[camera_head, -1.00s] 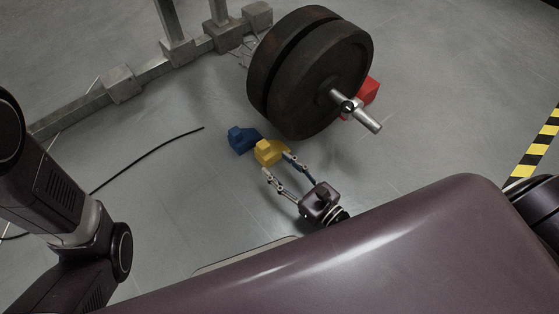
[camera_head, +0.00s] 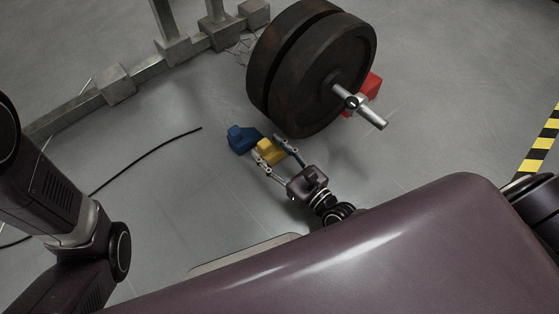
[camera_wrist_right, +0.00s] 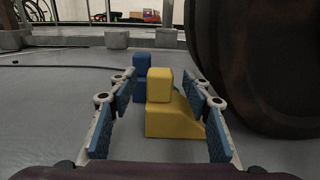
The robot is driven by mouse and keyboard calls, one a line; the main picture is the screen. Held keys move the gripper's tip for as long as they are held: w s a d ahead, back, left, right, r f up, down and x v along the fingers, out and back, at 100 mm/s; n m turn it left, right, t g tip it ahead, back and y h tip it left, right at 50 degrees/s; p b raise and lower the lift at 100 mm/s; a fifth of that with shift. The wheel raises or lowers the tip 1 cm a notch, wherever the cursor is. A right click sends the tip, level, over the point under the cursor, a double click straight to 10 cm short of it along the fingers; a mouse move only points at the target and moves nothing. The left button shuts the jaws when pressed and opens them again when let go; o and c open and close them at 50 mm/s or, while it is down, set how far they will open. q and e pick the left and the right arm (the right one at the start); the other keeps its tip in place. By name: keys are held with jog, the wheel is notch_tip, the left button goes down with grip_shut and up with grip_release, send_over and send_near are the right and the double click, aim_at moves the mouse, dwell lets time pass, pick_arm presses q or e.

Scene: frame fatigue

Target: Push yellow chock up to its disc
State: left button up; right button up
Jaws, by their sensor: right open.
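The yellow chock (camera_head: 269,152) sits on the floor just in front of the near dark weight disc (camera_head: 330,85). My right gripper (camera_head: 275,148) is open, with one finger on each side of the yellow chock. In the right wrist view the yellow chock (camera_wrist_right: 172,112) stands between the two blue-padded fingers, its sloped side toward the disc (camera_wrist_right: 262,60) at the right. I cannot tell whether either finger touches it. The blue chock (camera_head: 242,139) lies just beyond, to the left, and shows behind the yellow one in the wrist view (camera_wrist_right: 141,72). My left gripper is out of view.
A metal bar (camera_head: 367,113) sticks out of the discs. A grey metal frame (camera_head: 117,82) stands at the back left. A black cable (camera_head: 145,155) lies on the floor at left.

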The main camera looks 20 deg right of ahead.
jog(key=shift+x, duration=1.15)
jog(key=shift+c, duration=0.5)
grip_shut()
